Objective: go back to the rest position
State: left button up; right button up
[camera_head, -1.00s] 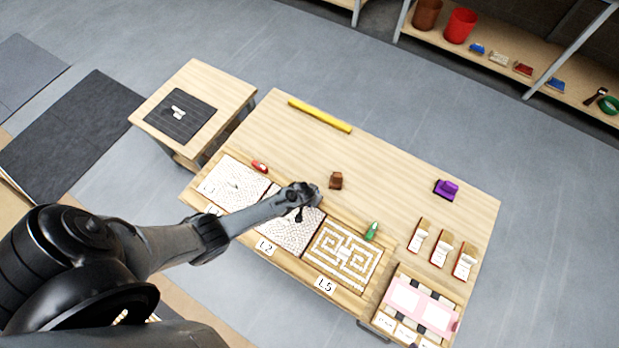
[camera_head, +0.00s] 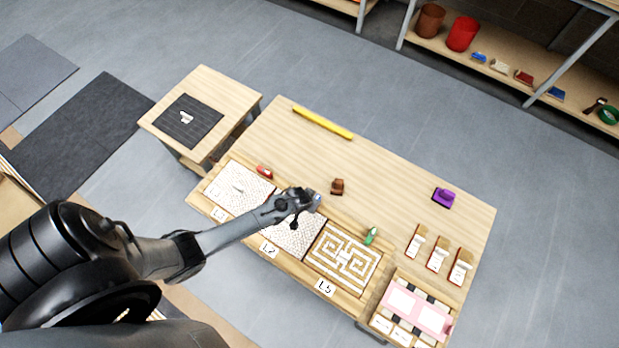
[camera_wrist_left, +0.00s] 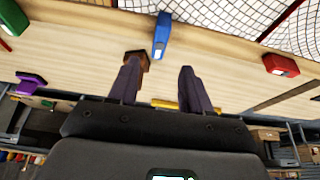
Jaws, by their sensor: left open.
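My left gripper (camera_head: 312,200) reaches in from the left over the table, above the middle mosaic panel (camera_head: 294,238). In the left wrist view its two fingers (camera_wrist_left: 160,88) stand apart with nothing between them. A blue block (camera_wrist_left: 161,36) shows beyond the fingertips, and a brown block (camera_wrist_left: 138,57) shows behind the left finger. In the head view the brown block (camera_head: 337,187) sits on the table just right of the gripper. My right gripper is not in either view.
The wooden table (camera_head: 400,190) holds a maze panel (camera_head: 343,258), a left panel (camera_head: 236,187), a yellow bar (camera_head: 322,123), a purple block (camera_head: 444,197), a green piece (camera_head: 371,235) and a red piece (camera_head: 264,171). A side table (camera_head: 225,90) stands at left. The table's far middle is clear.

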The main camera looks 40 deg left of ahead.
pick_arm(q)
jog(key=shift+s, duration=0.1)
jog(key=s+d, duration=0.4)
jog(key=s, duration=0.7)
jog(key=s+d+r+m+p, duration=0.1)
jog(key=r+p, duration=1)
jog(key=r, duration=1.4)
jog(key=s+d+r+m+h+p, duration=0.1)
jog(key=r+p, duration=1)
jog(key=r, duration=1.5)
jog(key=s+d+m, duration=0.1)
jog(key=s+m, duration=0.1)
jog(key=s, duration=0.1)
jog(key=shift+d+m+g, duration=0.2)
jog(key=shift+m+g, duration=0.1)
